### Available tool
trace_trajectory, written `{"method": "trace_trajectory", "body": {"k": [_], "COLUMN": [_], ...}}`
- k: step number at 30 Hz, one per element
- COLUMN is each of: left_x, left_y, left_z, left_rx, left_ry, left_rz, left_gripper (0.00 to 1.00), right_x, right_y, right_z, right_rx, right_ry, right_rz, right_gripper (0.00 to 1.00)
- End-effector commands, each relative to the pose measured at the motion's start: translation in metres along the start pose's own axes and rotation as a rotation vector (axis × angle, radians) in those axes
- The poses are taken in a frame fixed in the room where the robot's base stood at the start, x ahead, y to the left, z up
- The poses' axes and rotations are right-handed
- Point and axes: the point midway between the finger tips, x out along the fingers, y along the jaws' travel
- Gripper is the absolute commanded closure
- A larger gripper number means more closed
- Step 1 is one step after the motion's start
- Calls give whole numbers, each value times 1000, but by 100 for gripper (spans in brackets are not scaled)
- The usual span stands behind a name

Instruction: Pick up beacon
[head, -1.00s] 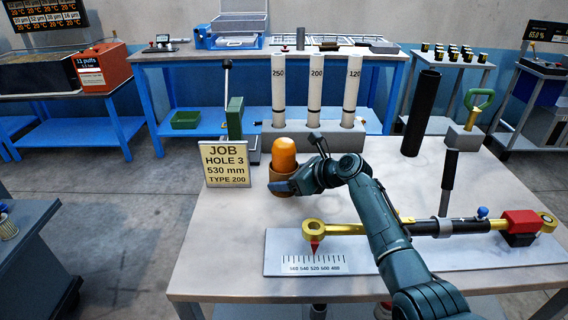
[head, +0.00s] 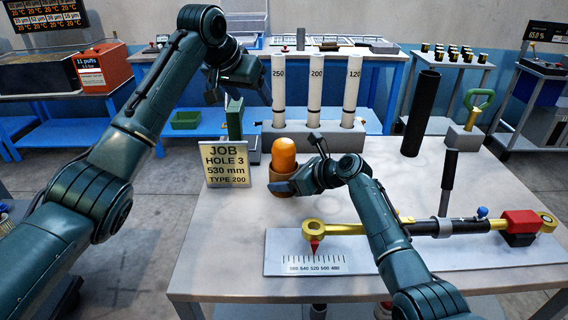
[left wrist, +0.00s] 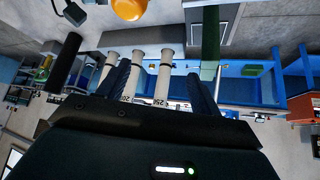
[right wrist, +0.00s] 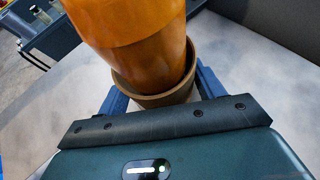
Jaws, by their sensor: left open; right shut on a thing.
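The beacon is an orange dome (head: 284,155) sitting in a brown cup (head: 283,178), upright over the pale table beside the job sign. The dome also shows in the right wrist view (right wrist: 135,35), with the brown cup (right wrist: 157,94) around its lower end. My right gripper (head: 298,166) is shut around the brown cup; its fingers lie either side of it. I cannot tell whether the cup touches the table. My left gripper (head: 238,88) is open and empty, raised behind and left of the beacon. The dome's edge shows in the left wrist view (left wrist: 129,8).
A job sign (head: 227,164) stands left of the beacon. Behind it, white tubes (head: 315,90) stand in a grey block (head: 340,137). A green-handled press (head: 234,118) is behind the sign. A ruled plate (head: 300,262) with a yellow-ended rod lies in front. A black cylinder (head: 421,115) stands right.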

Motion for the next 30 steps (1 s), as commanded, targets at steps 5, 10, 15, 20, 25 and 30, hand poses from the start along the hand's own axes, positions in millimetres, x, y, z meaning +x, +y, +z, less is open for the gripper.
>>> {"method": "trace_trajectory", "body": {"k": [5, 10, 15, 20, 25, 30], "left_x": [9, 23, 53, 72, 83, 109], "left_y": [55, 66, 65, 64, 65, 67], "left_z": [25, 36, 44, 48, 51, 59], "left_rx": [-4, -9, -9, -9, -8, -8], "left_ry": [-192, -245, -245, -241, -242, -244], "left_rz": [-18, -32, -32, -32, -32, -32], "left_gripper": [35, 35, 35, 35, 35, 35], "right_x": [0, 0, 0, 0, 0, 0], "right_y": [-1, -1, 0, 0, 0, 0], "right_z": [-1, -1, -1, -1, -1, -1], "right_rx": [0, 1, 0, 0, 0, 0], "right_ry": [2, 2, 2, 2, 2, 2], "right_rz": [-1, -1, -1, -1, -1, -1], "right_gripper": [87, 87, 87, 87, 87, 87]}}
